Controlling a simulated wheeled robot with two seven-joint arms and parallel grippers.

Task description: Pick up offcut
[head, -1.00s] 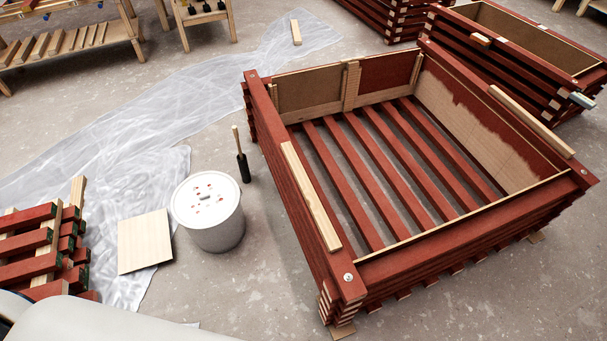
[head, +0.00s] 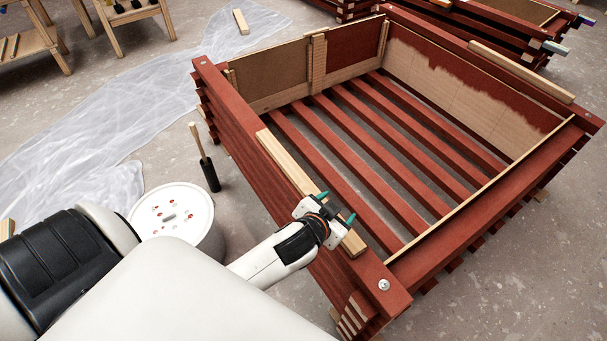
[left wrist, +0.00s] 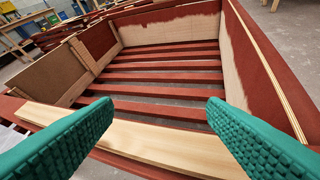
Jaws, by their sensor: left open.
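A pale bare-wood offcut (head: 285,160) lies lengthwise on the red left rim of a large slatted box (head: 228,98). My left gripper (head: 337,207) is open and empty, its green fingertips over the near part of the offcut, covering some of it. In the left wrist view the offcut (left wrist: 150,140) runs across the picture, passing behind both green fingers (left wrist: 160,105), which are wide apart along its length. I cannot tell how high the fingers are above it. My right gripper is not in view.
A similar pale strip (head: 522,72) lies on the box's right rim. A small wood piece (head: 240,22) lies on the plastic sheet (head: 110,115). A white bucket (head: 172,210) and a dark brush (head: 207,165) stand left of the box. Inside are red slats.

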